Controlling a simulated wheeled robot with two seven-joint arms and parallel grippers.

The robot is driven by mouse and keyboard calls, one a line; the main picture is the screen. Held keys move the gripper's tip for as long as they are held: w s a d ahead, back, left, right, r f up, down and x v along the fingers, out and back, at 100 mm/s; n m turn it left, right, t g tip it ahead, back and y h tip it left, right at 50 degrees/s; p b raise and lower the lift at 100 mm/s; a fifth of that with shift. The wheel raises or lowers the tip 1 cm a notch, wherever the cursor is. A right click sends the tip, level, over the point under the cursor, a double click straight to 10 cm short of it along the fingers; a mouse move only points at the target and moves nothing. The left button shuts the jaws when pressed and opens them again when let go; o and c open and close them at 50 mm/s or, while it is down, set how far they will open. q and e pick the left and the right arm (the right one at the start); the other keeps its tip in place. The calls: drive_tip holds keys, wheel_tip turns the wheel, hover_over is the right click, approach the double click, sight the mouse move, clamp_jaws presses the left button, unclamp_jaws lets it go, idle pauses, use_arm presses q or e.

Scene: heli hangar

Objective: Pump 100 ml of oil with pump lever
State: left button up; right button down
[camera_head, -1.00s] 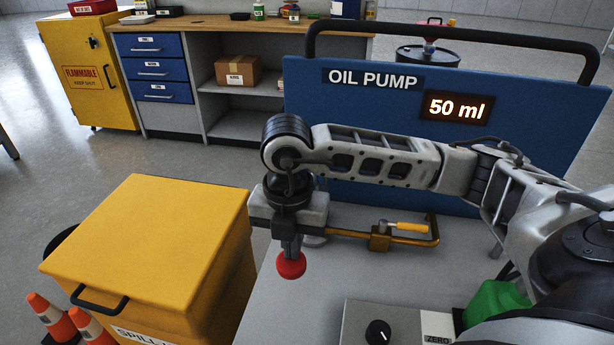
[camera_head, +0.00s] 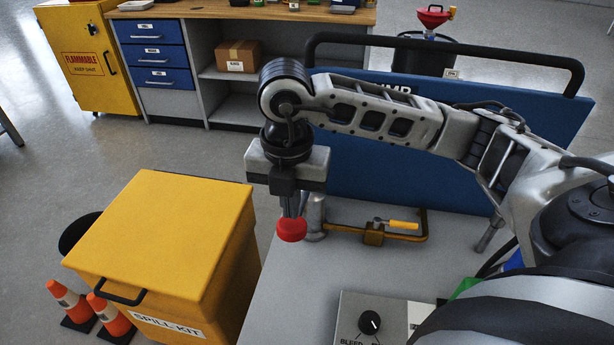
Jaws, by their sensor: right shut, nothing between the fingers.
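The blue oil pump panel (camera_head: 470,112) stands at the back of the grey bench. My right forearm covers most of its label, and no reading shows. The red ball knob (camera_head: 291,229), apparently the pump lever's end, is beside a grey metal cylinder (camera_head: 314,216). My right gripper (camera_head: 289,211) points down, shut and empty, with its fingertips at the top of the knob. They seem to touch it, but I cannot tell for sure. The lever rod is hidden. My left gripper is not in view.
A brass clamp with a yellow handle (camera_head: 402,225) lies right of the cylinder. A control box with a black dial (camera_head: 369,323) is at the front. The yellow spill kit bin (camera_head: 165,220) stands left of the bench, with orange cones (camera_head: 108,312) beside it.

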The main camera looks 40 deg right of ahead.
sight(292, 223)
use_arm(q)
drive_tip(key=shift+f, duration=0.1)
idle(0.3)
